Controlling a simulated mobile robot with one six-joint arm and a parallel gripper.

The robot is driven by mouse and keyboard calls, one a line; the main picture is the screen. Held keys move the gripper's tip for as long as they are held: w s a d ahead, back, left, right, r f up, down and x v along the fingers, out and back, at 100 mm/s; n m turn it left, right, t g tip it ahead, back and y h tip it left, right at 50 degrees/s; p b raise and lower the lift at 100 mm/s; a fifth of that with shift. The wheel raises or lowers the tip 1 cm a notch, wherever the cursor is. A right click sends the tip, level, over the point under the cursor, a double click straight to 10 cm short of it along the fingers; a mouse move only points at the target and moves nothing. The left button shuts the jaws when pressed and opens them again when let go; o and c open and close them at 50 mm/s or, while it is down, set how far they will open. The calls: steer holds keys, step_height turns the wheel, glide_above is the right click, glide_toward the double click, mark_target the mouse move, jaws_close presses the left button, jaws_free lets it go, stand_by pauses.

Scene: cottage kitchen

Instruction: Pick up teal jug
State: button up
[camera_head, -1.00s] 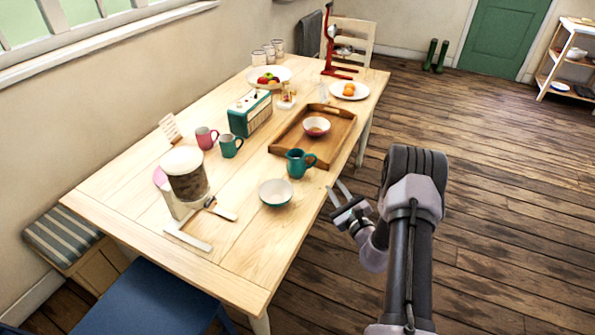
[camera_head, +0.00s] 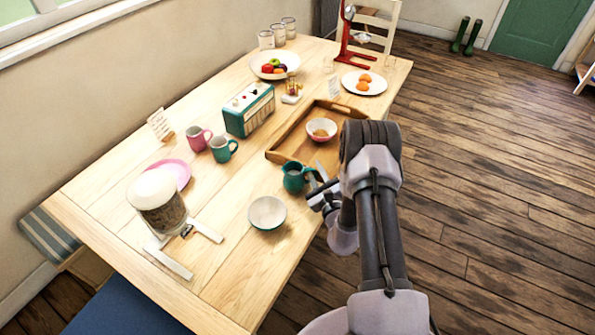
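The teal jug (camera_head: 293,177) stands upright on the wooden table, between the tray's near corner and a bowl. My gripper (camera_head: 314,182) is just to the right of the jug, over the table's right edge. Its fingers are spread apart and point toward the jug. Part of the jug's right side is behind a finger, and I cannot tell whether the finger touches it. My arm comes in from the lower right.
A wooden tray (camera_head: 284,146) holding a small bowl (camera_head: 321,129) lies behind the jug. A white and teal bowl (camera_head: 267,213) stands in front. A teal mug (camera_head: 223,149), a pink mug (camera_head: 198,138) and a teal radio (camera_head: 249,108) are further left. Bare tabletop lies left of the jug.

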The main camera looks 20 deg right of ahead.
steer(key=shift+s+a+r, duration=0.15)
steer(key=shift+s+a, duration=0.05)
steer(key=shift+s, duration=0.2)
steer(key=c, duration=0.3)
jaws_close()
stand_by(0.6)
